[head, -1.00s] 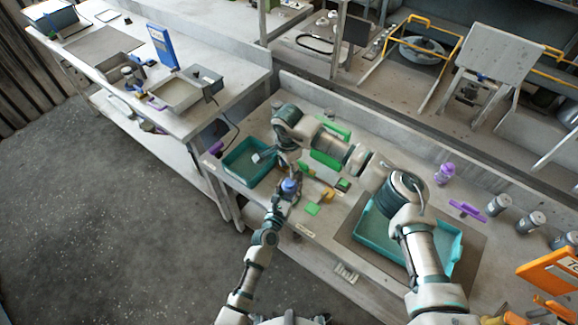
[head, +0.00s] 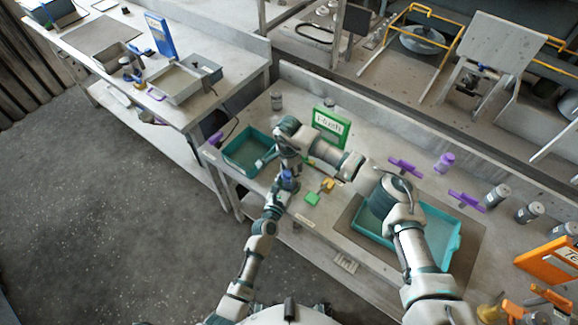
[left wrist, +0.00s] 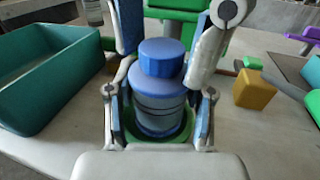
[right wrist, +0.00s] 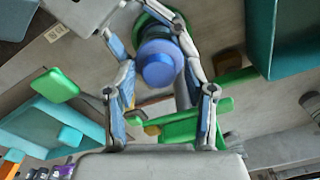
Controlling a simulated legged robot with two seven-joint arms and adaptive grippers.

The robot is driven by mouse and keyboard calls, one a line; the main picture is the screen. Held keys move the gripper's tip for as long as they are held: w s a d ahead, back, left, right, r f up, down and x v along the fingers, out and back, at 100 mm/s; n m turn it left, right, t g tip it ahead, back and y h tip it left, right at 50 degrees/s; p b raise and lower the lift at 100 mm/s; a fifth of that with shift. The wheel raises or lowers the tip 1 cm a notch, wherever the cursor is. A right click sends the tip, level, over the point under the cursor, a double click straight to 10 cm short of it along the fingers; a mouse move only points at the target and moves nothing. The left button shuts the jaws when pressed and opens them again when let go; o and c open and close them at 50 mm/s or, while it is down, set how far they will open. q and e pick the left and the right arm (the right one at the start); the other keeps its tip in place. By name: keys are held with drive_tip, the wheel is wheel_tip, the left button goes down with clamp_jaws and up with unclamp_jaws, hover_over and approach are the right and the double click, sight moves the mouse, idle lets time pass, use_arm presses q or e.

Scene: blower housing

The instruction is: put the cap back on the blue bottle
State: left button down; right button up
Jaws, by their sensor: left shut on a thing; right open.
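The blue bottle (left wrist: 158,108) stands upright between the fingers of my left gripper (left wrist: 160,118), which is shut on its body. The blue cap (left wrist: 161,57) sits level on top of the bottle; I cannot tell whether it is screwed tight. My right gripper (right wrist: 158,72) is open, with a finger on either side of the cap, which shows between them in the right wrist view (right wrist: 158,66). The right fingers also come down from above in the left wrist view. In the head view the bottle (head: 288,178) is small and partly hidden by my arms.
A teal bin (head: 245,152) stands left of the bottle, and a larger teal tray (head: 447,246) lies to the right. Green (head: 312,198) and yellow (head: 328,185) blocks lie close by. A green sign (head: 331,127) stands behind. Purple pieces and grey jars line the back right.

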clamp_jaws()
drive_tip(key=m, duration=0.5)
drive_tip(key=shift+m, duration=0.4)
use_arm(q)
drive_tip(key=shift+d, duration=0.1)
use_arm(e)
drive_tip(key=m, duration=1)
drive_tip(key=shift+m, duration=0.3)
drive_tip(key=m, duration=0.4)
drive_tip(key=shift+a, duration=0.1)
drive_tip(key=shift+o, duration=0.3)
unclamp_jaws()
